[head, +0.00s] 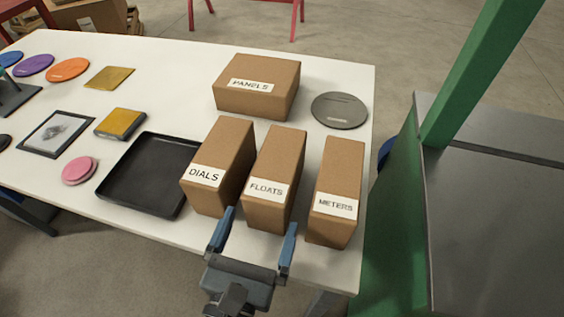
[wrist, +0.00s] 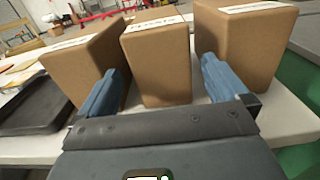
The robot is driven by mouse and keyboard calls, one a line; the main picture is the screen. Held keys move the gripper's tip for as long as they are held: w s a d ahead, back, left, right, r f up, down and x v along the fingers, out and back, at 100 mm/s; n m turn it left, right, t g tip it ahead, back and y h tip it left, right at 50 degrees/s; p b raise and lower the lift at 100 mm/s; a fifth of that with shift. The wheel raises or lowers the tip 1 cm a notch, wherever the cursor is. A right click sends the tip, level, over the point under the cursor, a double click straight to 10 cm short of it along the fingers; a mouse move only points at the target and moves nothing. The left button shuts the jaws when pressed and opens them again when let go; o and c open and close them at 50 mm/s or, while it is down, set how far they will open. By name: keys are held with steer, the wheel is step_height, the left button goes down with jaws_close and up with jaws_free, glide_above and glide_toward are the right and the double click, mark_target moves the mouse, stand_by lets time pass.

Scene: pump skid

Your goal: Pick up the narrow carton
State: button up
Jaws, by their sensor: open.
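Three tall, slim brown cartons stand side by side near the table's front edge. They are labelled DIALS (head: 232,152), FLOATS (head: 280,152) and METERS (head: 341,166); all look similarly narrow. My gripper (head: 261,219) is open and empty at the near end of the FLOATS carton. In the wrist view the FLOATS carton (wrist: 158,75) shows between my two fingers (wrist: 160,72). The left finger lies in front of the DIALS carton (wrist: 78,68), the right near the METERS carton (wrist: 247,50). I cannot tell whether the fingers touch any carton.
A wide PANELS carton (head: 257,87) stands behind, with a grey disc (head: 339,111) to its right. A black tray (head: 150,172) lies left of the DIALS carton. Gaps between the three cartons are small. A green post (head: 480,75) rises beyond the table's right side.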

mark_target(272, 189)
steer(key=p+x, duration=0.1)
steer(key=x, duration=0.7)
steer(key=shift+d+f, duration=0.1)
steer(key=c, duration=1.2)
steer(key=shift+r, duration=0.2)
steer(key=shift+c, duration=0.2)
step_height(272, 189, up, 18)
steer(key=p, duration=0.1)
steer(key=shift+p, duration=0.3)
